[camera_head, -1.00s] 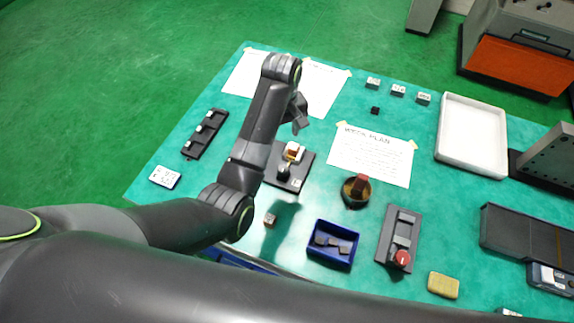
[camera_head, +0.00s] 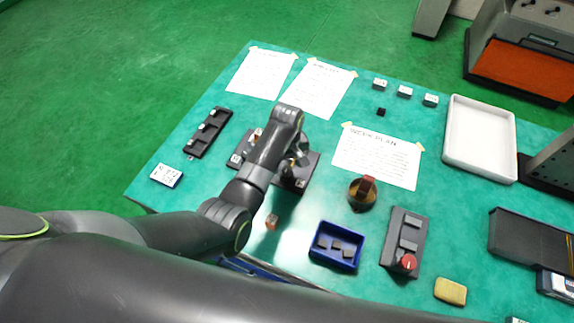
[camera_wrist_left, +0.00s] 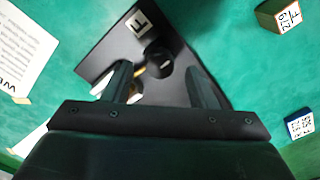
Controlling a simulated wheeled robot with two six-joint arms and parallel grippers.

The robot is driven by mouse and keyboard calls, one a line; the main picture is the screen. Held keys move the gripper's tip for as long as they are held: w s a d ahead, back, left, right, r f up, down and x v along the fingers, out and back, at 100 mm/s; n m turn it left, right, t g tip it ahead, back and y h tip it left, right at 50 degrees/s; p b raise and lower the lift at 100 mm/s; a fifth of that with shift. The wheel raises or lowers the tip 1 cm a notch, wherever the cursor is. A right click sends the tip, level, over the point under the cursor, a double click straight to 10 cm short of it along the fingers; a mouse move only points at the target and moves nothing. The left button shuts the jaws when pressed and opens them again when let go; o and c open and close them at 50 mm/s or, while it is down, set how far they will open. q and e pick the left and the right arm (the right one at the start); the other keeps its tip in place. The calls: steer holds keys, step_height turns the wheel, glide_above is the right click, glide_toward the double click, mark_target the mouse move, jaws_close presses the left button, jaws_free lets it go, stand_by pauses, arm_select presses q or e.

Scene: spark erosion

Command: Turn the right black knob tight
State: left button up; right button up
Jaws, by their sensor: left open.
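The dark fixture plate (camera_head: 297,184) stands on the green table, mostly hidden by my left arm in the head view. In the left wrist view the plate (camera_wrist_left: 102,55) carries a round black knob (camera_wrist_left: 164,64) with a light mark on its top, and a small white label (camera_wrist_left: 138,24). A gold and white part (camera_wrist_left: 136,76) lies beside the knob, partly behind a finger. My left gripper (camera_wrist_left: 158,78) is open over the plate. The knob shows between and just beyond its fingertips; contact cannot be seen. A second knob cannot be made out. My right gripper is not in view.
A blue bin (camera_head: 335,246) with dark pieces, a round holder with a brown block (camera_head: 368,187), and a grey panel with a red knob (camera_head: 405,262) stand to the right. A small block (camera_head: 272,221) lies nearby. Papers are taped at the back.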

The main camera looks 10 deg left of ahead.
mark_target(287, 171)
arm_select(q)
steer(key=shift+f, duration=1.15)
steer(key=c, duration=1)
